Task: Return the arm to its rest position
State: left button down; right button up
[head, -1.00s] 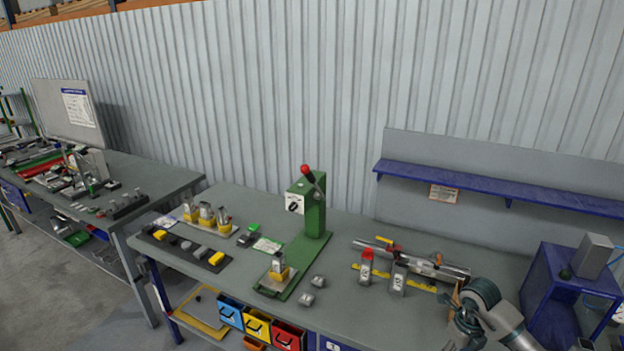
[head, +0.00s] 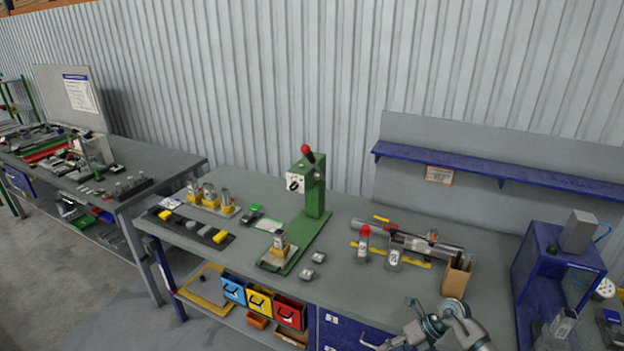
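One arm of mine, the right, comes in at the bottom right of the head view, low over the front edge of the bench (head: 365,290). Its gripper (head: 390,324) points left, with its two fingers spread apart and nothing seen between them. The lower finger is close to the bottom edge of the picture. My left arm and gripper are not in view.
A green press (head: 314,190) with a red knob stands mid-bench. A red-topped bottle (head: 363,245), a clear jar (head: 393,260) and a brown box (head: 456,277) stand behind my arm. A blue stand (head: 537,265) is at right. Bins (head: 260,300) hang below the bench.

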jog(key=w+a+f+m+t+y, duration=0.2)
jog(key=a+f+m+t+y, duration=0.1)
jog(key=f+m+t, duration=0.3)
jog(key=w+a+f+m+t+y, duration=0.2)
jog(key=f+m+t, duration=0.1)
jog(key=f+m, duration=0.5)
jog(key=s+d+f+m+t+h, duration=0.1)
jog(key=s+d+f+m+h, duration=0.2)
jog(key=f, duration=0.4)
jog(key=s+d+f+m+t+h, duration=0.1)
jog(key=s+d+f+m+h, duration=0.15)
jog(key=f+m, duration=0.4)
jog(key=s+d+f+m+t+h, duration=0.1)
jog(key=s+d+f+m+h, duration=0.2)
jog(key=f, duration=0.6)
jog(key=s+d+f+m+g+h, duration=0.1)
jog(key=s+f+m+g+h, duration=0.15)
jog(key=s+f, duration=0.65)
jog(key=s+f+m+g+h, duration=0.25)
jog(key=s+f, duration=0.35)
jog(key=s, duration=0.6)
jog(key=s+a+f+m+g, duration=0.1)
jog(key=s+f+m+g, duration=0.1)
jog(key=s, duration=1)
jog(key=s+a+f+m+g, duration=0.1)
jog(key=s+f+m+g, duration=0.1)
jog(key=s, duration=1)
jog(key=shift+f+m+g, duration=0.35)
jog(key=shift+f+g, duration=0.45)
